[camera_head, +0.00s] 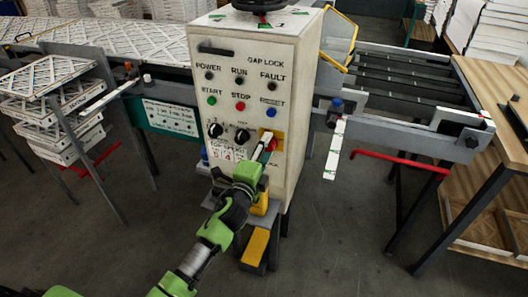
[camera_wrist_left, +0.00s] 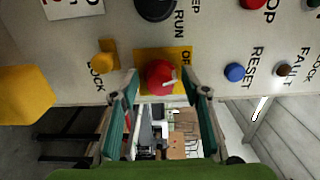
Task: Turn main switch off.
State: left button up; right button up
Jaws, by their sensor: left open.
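The main switch (camera_head: 271,144) is a red rotary knob on a yellow plate, low on the right of the white control panel (camera_head: 293,95). In the left wrist view the red knob (camera_wrist_left: 160,76) shows a small white mark and sits between the fingertips. My left gripper (camera_head: 265,148) is at the panel front, with its green fingers open on both sides of the knob. It also shows in the left wrist view (camera_wrist_left: 163,92). I cannot tell whether the fingers touch the knob. My right gripper is not in view.
The start button (camera_head: 212,100), stop button (camera_head: 240,106) and reset button (camera_head: 271,113) sit above the switch. Black selector knobs (camera_head: 242,135) are to its left. A yellow lock knob (camera_wrist_left: 105,63) is close to one finger. Red bars (camera_head: 400,160) stick out right of the panel.

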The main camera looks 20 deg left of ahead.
pick_arm(q)
jog(key=s, duration=1.2)
jog(key=shift+a, duration=0.25)
jog(key=s+f+n+g, duration=0.2)
jog(key=f+g, duration=0.1)
jog(key=f, duration=0.9)
jog(key=s+f+n+g, duration=0.2)
jog(key=s+f, duration=0.1)
jog(key=f, duration=0.9)
jog(key=s+a+f+n+g, duration=0.1)
jog(key=s+f+n+g, duration=0.1)
jog(key=s+f, duration=0.45)
jog(key=s+a+f+n+g, duration=0.15)
jog(key=s+f, duration=0.25)
jog(key=f, duration=0.5)
jog(key=s+f+n+g, duration=0.2)
jog(key=s+f, duration=0.4)
jog(key=s, duration=0.5)
jog(key=s+f+n+g, duration=0.3)
jog(key=s+f, duration=0.3)
jog(key=s, duration=0.5)
jog(key=s+f+n+g, duration=0.3)
jog(key=s+f, duration=0.3)
jog(key=s, duration=0.4)
jog(key=shift+s+y, duration=0.3)
jog(key=shift+s, duration=0.1)
